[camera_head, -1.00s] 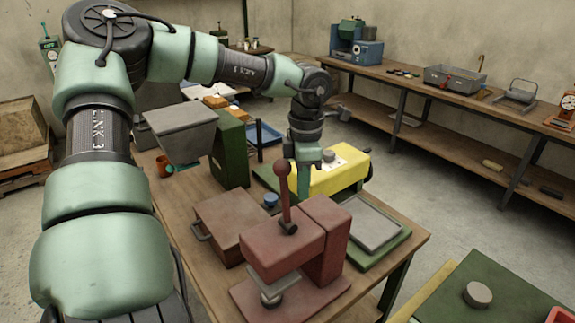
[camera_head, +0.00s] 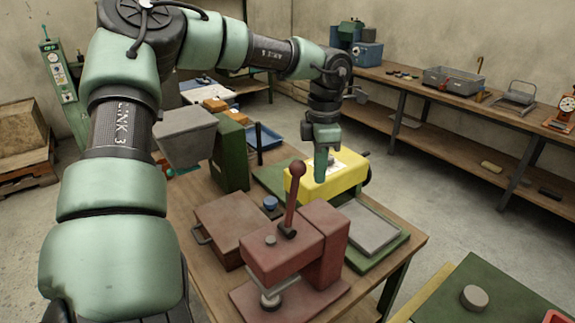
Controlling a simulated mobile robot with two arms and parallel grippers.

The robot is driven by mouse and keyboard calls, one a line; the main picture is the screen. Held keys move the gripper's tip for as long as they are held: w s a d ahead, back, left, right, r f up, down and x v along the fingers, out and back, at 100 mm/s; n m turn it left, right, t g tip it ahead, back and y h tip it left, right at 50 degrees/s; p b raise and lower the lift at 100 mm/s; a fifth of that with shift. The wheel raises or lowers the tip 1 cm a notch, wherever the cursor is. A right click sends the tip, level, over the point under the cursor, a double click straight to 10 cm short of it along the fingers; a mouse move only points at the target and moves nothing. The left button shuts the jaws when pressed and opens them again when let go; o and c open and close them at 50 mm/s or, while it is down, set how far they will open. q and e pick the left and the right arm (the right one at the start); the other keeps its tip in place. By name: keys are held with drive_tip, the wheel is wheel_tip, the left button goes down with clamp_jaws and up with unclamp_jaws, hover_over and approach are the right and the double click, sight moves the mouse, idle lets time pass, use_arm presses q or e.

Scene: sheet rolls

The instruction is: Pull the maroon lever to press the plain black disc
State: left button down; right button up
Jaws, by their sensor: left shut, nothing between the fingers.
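The maroon press stands on the wooden table. Its maroon lever (camera_head: 293,200), topped by a round knob, rises from the press head and leans right. A small grey round stub shows on top of the press head (camera_head: 271,240). Below the head, a greyish disc-shaped part (camera_head: 270,301) sits above the maroon base; I cannot tell whether it is the plain black disc or part of the ram. My left gripper (camera_head: 321,178) is shut and empty, pointing down, right of the lever knob and in front of the yellow box. It looks apart from the lever. My right gripper is not in view.
A brown box with a handle (camera_head: 222,222) stands left of the press. A grey-topped green tray (camera_head: 372,230) lies to the right. Behind are the yellow box (camera_head: 345,178) and a green machine (camera_head: 232,160). A green table (camera_head: 490,285) is at the lower right.

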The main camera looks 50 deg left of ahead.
use_arm(q)
wheel_tip(320, 180, up, 6)
drive_tip(key=w+p, duration=0.1)
drive_tip(key=p, duration=0.2)
drive_tip(key=shift+w, duration=0.15)
drive_tip(key=shift+f, duration=0.1)
idle(0.5)
